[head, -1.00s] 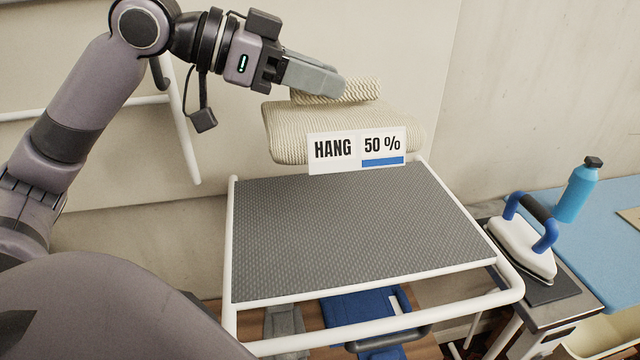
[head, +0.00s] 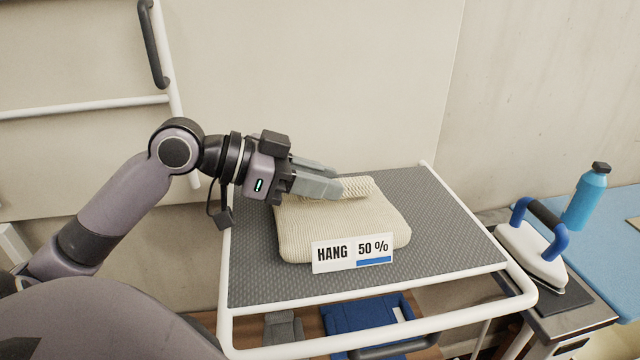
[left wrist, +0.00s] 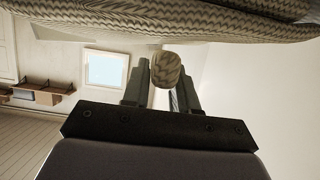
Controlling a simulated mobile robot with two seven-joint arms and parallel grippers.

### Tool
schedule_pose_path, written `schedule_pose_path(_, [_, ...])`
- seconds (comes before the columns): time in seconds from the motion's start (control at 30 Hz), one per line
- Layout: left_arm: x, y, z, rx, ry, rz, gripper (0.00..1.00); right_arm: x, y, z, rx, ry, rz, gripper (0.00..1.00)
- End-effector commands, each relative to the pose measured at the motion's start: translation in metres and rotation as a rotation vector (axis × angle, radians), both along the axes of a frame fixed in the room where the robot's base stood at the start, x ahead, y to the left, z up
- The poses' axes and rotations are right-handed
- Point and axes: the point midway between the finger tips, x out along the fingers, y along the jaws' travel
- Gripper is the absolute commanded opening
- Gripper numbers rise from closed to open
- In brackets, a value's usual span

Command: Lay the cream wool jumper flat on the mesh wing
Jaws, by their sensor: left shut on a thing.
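The cream wool jumper (head: 340,225) is a folded knit bundle with a rolled part (head: 358,188) on its upper side. It appears over the middle of the grey mesh wing (head: 455,235), lying level; I cannot tell whether it touches the mesh. A label reading "HANG 50 %" (head: 352,253) shows at its front edge. My left gripper (head: 335,188) is shut on the rolled part from the left. In the left wrist view, the roll (left wrist: 166,68) sits between the fingers, and the jumper's body (left wrist: 170,22) spans the top. My right gripper is out of view.
A white tube frame (head: 400,325) edges the wing, with bare mesh around the jumper. At right are an iron (head: 530,255) on a dark rest and a blue bottle (head: 585,198) on a blue surface. Blue fabric (head: 365,315) shows below the wing. A wall stands behind.

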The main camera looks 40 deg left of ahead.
Motion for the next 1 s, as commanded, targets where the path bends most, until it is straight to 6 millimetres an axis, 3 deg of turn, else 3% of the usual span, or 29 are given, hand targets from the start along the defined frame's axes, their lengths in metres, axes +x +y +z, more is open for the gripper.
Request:
schedule_pose_path(0.37, [-0.0001, 0.0, -0.0059, 0.0, -0.004, 0.0, 0.0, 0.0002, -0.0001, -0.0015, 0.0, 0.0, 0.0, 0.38])
schedule_pose_path(0.4, [-0.0001, 0.0001, -0.006, 0.001, -0.001, 0.001, 0.41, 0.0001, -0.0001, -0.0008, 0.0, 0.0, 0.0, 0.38])
schedule_pose_path(0.43, [-0.0001, 0.0, -0.0059, 0.001, -0.001, 0.001, 0.5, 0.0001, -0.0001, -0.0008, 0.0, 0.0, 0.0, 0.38])
schedule_pose_path(0.47, [-0.0001, 0.0, -0.0059, 0.001, -0.001, 0.0, 0.53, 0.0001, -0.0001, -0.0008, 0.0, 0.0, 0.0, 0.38])
schedule_pose_path(1.0, [-0.0093, 0.009, -0.0008, 0.0, 0.0, 0.002, 0.53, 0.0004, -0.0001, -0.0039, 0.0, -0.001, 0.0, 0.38])
